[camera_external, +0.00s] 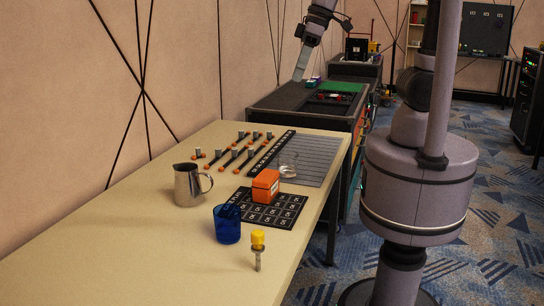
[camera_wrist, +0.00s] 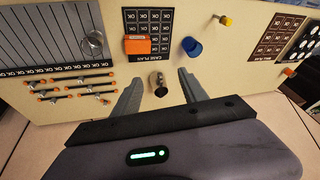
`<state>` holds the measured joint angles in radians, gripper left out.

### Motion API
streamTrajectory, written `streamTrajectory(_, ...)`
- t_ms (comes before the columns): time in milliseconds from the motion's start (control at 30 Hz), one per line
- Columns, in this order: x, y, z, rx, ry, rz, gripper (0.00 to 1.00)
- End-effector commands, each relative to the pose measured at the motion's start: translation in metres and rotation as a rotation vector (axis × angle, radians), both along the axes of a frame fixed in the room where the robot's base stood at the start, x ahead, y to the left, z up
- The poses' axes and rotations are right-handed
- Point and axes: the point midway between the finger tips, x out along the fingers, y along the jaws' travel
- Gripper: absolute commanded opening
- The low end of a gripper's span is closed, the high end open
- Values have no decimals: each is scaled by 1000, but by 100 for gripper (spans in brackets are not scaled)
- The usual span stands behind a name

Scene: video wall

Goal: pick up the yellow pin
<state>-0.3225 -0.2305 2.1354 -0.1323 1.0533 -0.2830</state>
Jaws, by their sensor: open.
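The yellow pin (camera_external: 258,240) stands upright near the front right edge of the cream table in the external view, its yellow head on a thin metallic shaft. In the wrist view the yellow pin (camera_wrist: 226,21) is small, near the top and right of centre. My gripper (camera_wrist: 159,76) is open with nothing held between its fingers. In the external view my gripper (camera_external: 301,66) is high at the far end of the table, well away from the pin. The far finger is hard to make out there.
A blue cup (camera_external: 227,224) stands just left of the pin. An orange box (camera_external: 265,187) sits on a black labelled mat (camera_external: 285,217). A metal pitcher (camera_external: 188,187) stands at the left. Several orange-ended rods (camera_external: 233,156) lie farther back. The table's near left is clear.

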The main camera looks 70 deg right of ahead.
Motion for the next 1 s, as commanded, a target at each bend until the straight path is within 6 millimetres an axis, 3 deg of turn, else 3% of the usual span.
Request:
streamTrajectory(33,20,41,1,-50,31,160,51)
streamTrajectory(100,41,108,-15,-129,58,409,51)
streamTrajectory(200,44,203,-58,-230,86,740,51)
streamTrajectory(300,26,273,-106,-305,101,994,51)
streamTrajectory(400,7,310,-139,-351,108,1144,51)
streamTrajectory(567,-2,324,-175,-369,112,1206,51)
streamTrajectory(800,-2,323,-249,-369,112,1202,51)
streamTrajectory(1000,-1,324,-277,-368,110,1200,51)
